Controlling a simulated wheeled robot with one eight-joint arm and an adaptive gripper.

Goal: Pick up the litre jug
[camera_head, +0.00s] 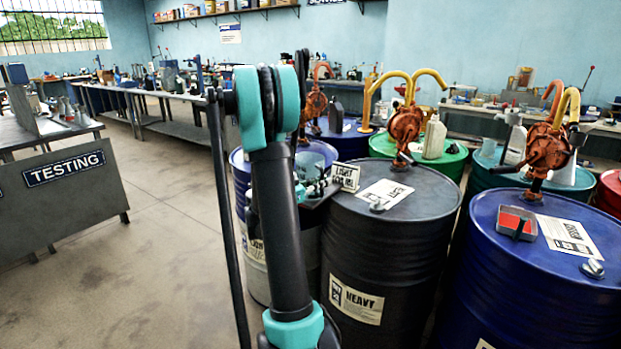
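Several vessels could be the litre jug, and I cannot tell which. A pale bluish vessel (318,152) stands on a drum behind my arm, partly hidden by it. A white container (434,138) stands upright on the green drum, and a dark one (336,116) stands on the blue drum behind. My arm rises through the middle of the view and bends at a teal joint. My gripper (318,187) seems to be the small dark and teal parts low beside the arm, close to the pale vessel. Its fingers are too small and covered to read.
A black drum (378,235) labelled HEAVY and a blue drum (545,285) stand close together at front right. Orange rotary pumps (405,123) rise from drums. A LIGHT sign (345,177) stands near the arm. A TESTING bench (70,190) is at left, with open floor (150,255) between.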

